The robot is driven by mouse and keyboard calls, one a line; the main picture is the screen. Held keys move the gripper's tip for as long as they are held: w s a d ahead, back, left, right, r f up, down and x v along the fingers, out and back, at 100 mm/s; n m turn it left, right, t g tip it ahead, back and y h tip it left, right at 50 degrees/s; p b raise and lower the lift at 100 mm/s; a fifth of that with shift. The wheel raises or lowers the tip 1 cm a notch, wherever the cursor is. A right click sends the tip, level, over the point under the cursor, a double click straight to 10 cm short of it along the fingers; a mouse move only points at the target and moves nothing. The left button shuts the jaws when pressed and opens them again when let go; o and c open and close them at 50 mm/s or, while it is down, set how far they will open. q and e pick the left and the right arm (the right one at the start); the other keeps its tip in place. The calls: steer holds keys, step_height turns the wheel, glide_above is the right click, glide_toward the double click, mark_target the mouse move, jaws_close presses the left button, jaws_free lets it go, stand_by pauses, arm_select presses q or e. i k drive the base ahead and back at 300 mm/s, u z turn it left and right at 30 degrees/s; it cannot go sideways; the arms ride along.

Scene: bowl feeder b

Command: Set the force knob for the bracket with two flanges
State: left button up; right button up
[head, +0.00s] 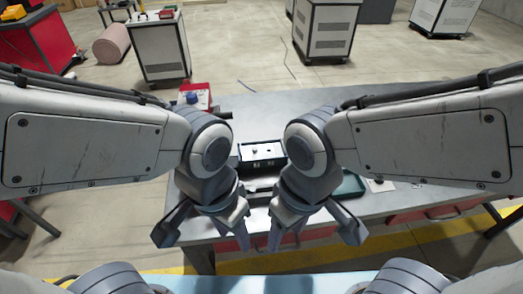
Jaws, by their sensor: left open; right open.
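A small dark box with a pale top panel (262,151) sits on the grey table between my two wrists. Small knob-like parts show on its panel, too small to read. A red box (196,91) with a blue knob (192,98) stands further back on the left, partly hidden by my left arm. I cannot make out a bracket with two flanges. My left gripper (203,232) is open and empty, pointing down near the table's front edge. My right gripper (314,236) is open and empty beside it. Both are apart from the boxes and nearer to me.
The grey table (290,103) has clear room behind the dark box. A green tray (350,187) is partly hidden behind my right gripper, with a white card (380,185) to its right. Red drawers (453,209) are under the front edge. Wheeled cabinets (326,30) stand beyond.

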mark_target(191, 98)
steer(key=k, duration=0.65)
steer(key=u, duration=0.6)
steer(key=i, duration=1.1)
steer(key=z, duration=0.35)
